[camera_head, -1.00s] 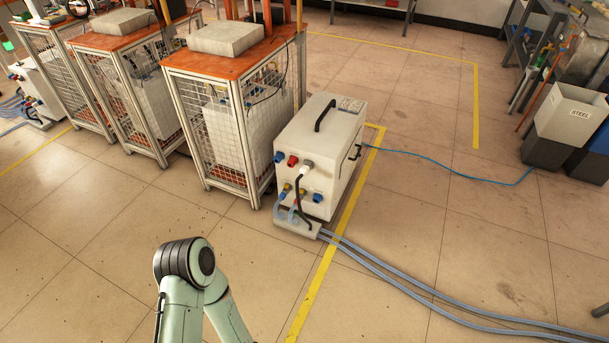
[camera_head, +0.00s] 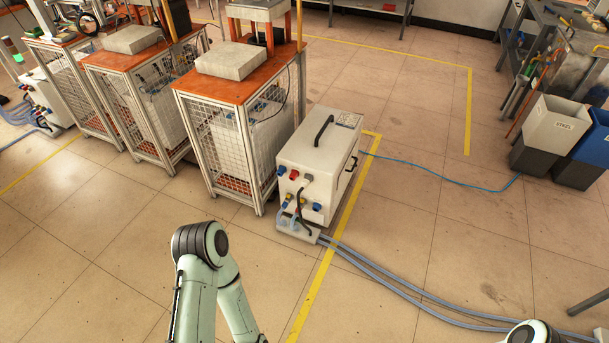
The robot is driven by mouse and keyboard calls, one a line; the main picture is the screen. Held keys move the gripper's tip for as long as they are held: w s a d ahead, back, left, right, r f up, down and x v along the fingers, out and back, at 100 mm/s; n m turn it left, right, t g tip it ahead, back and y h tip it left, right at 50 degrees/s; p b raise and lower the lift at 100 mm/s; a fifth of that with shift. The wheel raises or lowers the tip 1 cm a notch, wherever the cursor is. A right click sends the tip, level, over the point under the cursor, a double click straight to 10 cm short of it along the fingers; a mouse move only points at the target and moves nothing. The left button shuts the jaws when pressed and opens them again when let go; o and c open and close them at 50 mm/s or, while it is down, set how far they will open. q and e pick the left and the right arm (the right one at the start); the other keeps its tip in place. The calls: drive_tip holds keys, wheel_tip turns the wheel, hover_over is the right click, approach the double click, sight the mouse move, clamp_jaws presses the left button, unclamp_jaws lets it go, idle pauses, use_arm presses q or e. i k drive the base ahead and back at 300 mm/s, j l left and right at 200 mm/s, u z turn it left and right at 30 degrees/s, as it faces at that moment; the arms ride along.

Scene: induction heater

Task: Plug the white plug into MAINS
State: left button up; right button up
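A white box unit (camera_head: 319,160) with a black top handle stands on the floor near the middle. Its front face carries several coloured sockets and fittings, with a red one (camera_head: 294,174) and blue ones beside it. A grey-white connector (camera_head: 308,178) with a black cable sits at the front face; I cannot tell whether this is the white plug. The MAINS label cannot be read at this distance. My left arm's elbow shows at the bottom, and a piece of my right arm at the bottom right edge. Neither gripper is in view.
Caged trolleys with orange tops (camera_head: 245,78) stand left of the unit. Blue-grey hoses (camera_head: 400,293) run across the floor to the lower right, and a thin blue cable (camera_head: 440,178) runs right. Grey bins (camera_head: 553,128) stand at right.

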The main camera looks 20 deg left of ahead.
sight(304, 183)
drive_tip(key=i+u, duration=0.35)
drive_tip(key=i, duration=0.2)
drive_tip(key=i+l+u, duration=0.25)
drive_tip(key=i+u, duration=0.15)
drive_tip(key=i+l+u, duration=0.35)
drive_tip(key=i, duration=0.25)
drive_tip(key=i+l, duration=0.4)
